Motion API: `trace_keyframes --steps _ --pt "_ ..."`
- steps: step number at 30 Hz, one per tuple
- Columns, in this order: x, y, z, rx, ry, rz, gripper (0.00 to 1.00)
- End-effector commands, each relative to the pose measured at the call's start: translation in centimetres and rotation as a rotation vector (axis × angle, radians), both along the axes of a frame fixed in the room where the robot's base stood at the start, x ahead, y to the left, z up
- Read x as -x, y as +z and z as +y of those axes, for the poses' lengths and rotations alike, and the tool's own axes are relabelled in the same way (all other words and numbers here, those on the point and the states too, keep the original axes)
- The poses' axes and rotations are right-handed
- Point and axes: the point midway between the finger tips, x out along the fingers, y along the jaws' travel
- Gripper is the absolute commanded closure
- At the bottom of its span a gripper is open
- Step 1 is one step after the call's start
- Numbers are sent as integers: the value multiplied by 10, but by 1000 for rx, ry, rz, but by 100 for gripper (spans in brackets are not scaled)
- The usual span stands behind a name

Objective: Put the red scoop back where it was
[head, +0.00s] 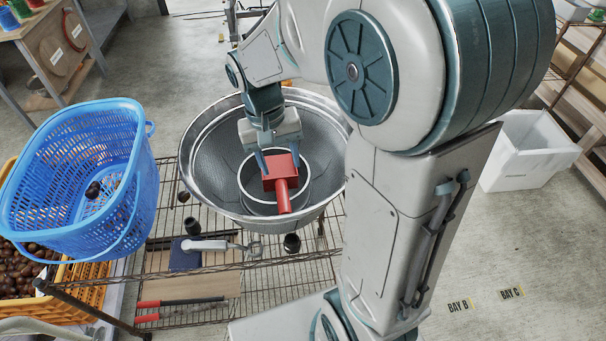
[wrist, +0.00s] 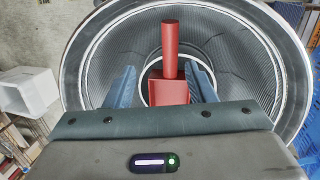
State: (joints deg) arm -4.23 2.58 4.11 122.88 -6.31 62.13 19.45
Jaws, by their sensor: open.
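The red scoop (head: 282,183) is at the middle of the large metal mesh bowl (head: 208,200), over a smaller metal ring (head: 259,206) inside it. Its handle points toward the lower part of the head view. My gripper (head: 280,164) is open above the bowl, its blue fingers on either side of the scoop's body. In the wrist view the scoop (wrist: 170,55) shows between the two fingers, with gaps visible beside it. I cannot tell whether the scoop rests on the ring or inside it.
The bowl stands on a wire rack (head: 205,264). A blue basket (head: 75,203) holding a few chestnuts stands at left, above a yellow crate (head: 75,304) of chestnuts. A board with tools (head: 190,285) lies below. A white bin (head: 527,150) is on the floor at right.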

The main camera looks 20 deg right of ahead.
Motion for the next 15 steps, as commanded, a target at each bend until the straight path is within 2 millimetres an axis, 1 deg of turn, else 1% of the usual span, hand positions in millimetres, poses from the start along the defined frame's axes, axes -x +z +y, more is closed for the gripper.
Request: trace_keyframes --steps 1,6,12,15 --pt "11 9 -5 -13 9 -37 50" --pt "43 27 -15 -52 54 -143 50" --pt "79 39 -24 -85 105 -268 50" --pt "91 40 -26 -94 125 -315 50"
